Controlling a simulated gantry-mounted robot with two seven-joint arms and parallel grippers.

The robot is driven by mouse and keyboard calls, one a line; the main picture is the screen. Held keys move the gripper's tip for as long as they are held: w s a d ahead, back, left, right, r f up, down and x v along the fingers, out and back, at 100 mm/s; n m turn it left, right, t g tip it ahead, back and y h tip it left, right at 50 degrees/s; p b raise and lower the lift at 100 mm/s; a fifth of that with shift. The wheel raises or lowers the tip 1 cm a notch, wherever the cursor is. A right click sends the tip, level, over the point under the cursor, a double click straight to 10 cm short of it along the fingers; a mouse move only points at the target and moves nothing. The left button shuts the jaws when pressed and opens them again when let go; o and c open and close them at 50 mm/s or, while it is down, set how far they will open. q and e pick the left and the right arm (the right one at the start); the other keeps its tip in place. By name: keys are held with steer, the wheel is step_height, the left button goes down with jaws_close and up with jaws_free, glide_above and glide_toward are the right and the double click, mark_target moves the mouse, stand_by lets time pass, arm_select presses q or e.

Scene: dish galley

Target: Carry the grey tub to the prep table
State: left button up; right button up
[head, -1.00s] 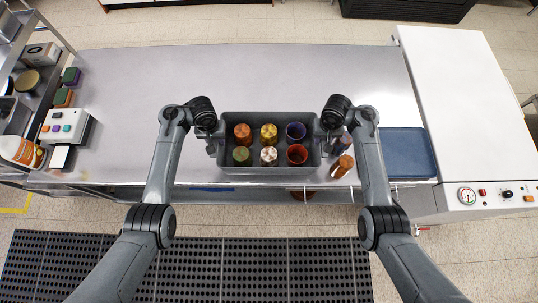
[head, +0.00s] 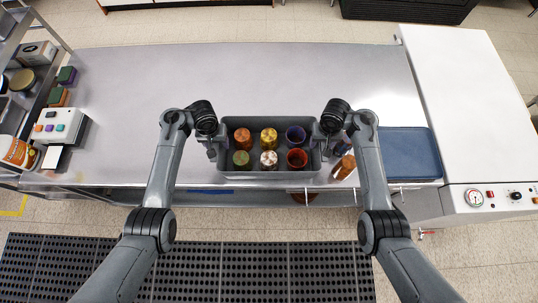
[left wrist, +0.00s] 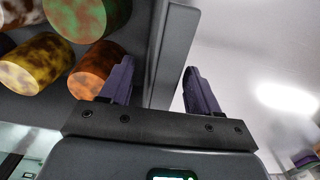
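The grey tub (head: 270,173) stands on the steel counter (head: 120,120) and holds several mottled cups and blocks in orange, yellow, green, white, red and purple. My left gripper (head: 211,150) is at the tub's left end. In the left wrist view, its fingers (left wrist: 155,88) are open astride the tub's wall (left wrist: 176,45), one inside and one outside, with gaps on both sides. My right gripper (head: 328,147) is at the tub's right end wall; its fingers are too small to tell open from shut. No surface is clearly identifiable as the prep table.
An orange-brown jar (head: 343,167) and a dark one stand close to the right gripper. A blue tray (head: 408,155) and a white machine (head: 470,100) are further right. A control box (head: 58,128) and bottle (head: 17,152) are at left. The counter behind the tub is clear.

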steer(key=shift+d, duration=0.1)
steer(key=shift+r, duration=0.35)
step_height(320, 180, up, 8)
steer(key=shift+r, duration=0.25)
arm_select(q)
step_height(320, 180, up, 12)
arm_select(e)
steer(key=shift+r, duration=1.35)
arm_select(q)
steer(key=shift+s+a, duration=0.1)
arm_select(e)
steer(key=shift+s, duration=0.1)
